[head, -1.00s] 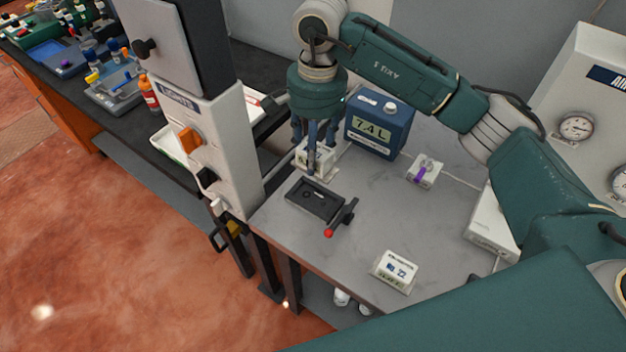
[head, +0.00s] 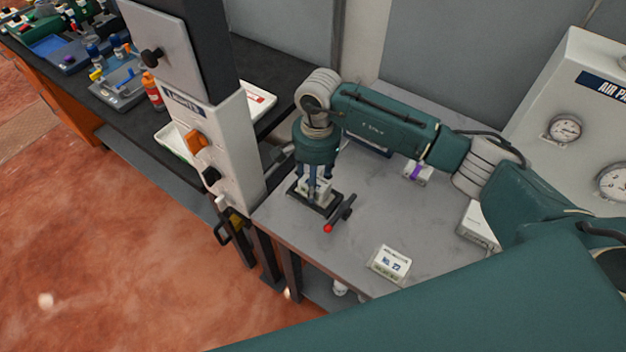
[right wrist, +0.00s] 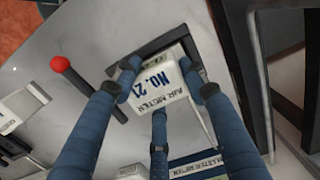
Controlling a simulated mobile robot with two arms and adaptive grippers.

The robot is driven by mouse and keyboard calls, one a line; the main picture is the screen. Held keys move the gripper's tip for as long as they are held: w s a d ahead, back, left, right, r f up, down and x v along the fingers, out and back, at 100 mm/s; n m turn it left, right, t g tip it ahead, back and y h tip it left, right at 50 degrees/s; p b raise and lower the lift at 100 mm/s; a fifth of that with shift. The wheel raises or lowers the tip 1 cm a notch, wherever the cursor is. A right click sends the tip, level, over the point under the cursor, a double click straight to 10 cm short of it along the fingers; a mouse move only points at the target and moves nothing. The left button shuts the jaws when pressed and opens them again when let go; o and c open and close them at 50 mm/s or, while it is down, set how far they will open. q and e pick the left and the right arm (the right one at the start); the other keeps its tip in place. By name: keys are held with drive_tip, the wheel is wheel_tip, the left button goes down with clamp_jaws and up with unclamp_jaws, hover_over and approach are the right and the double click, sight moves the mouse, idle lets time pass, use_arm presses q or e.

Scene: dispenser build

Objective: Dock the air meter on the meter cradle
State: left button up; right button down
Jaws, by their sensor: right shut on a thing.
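My right gripper (head: 318,196) is shut on a white air meter (head: 308,186). In the right wrist view its fingers (right wrist: 158,100) grip the meter (right wrist: 165,84), whose label reads "AIR METER" and "NO. 2" with the rest partly covered. The black meter cradle (head: 297,196) lies directly under the meter; its dark frame (right wrist: 150,50) shows around the meter's far edge in the wrist view. I cannot tell whether the meter is fully seated or just above it. A lever with a red knob (head: 328,228) sticks out beside the cradle. My left gripper is not in view.
A second white meter labelled No. 22 (head: 390,263) stands near the front edge of the grey table (head: 365,215). A small white block with a purple part (head: 417,173) stands behind. A white column panel (head: 215,145) rises close left of the cradle. A gauge panel (head: 590,150) stands right.

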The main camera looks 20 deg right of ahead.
drive_tip(key=c, duration=1)
unclamp_jaws()
drive_tip(key=shift+f, duration=0.1)
drive_tip(key=shift+r, duration=0.3)
drive_tip(key=r+b, duration=0.1)
drive_tip(key=r, duration=0.2)
drive_tip(key=r+b, duration=0.2)
drive_tip(key=r, duration=0.2)
drive_tip(key=r+b, duration=0.2)
drive_tip(key=r, duration=0.1)
drive_tip(key=shift+w+d+r, duration=0.15)
drive_tip(key=shift+d+r, duration=0.15)
drive_tip(key=shift+r, duration=0.55)
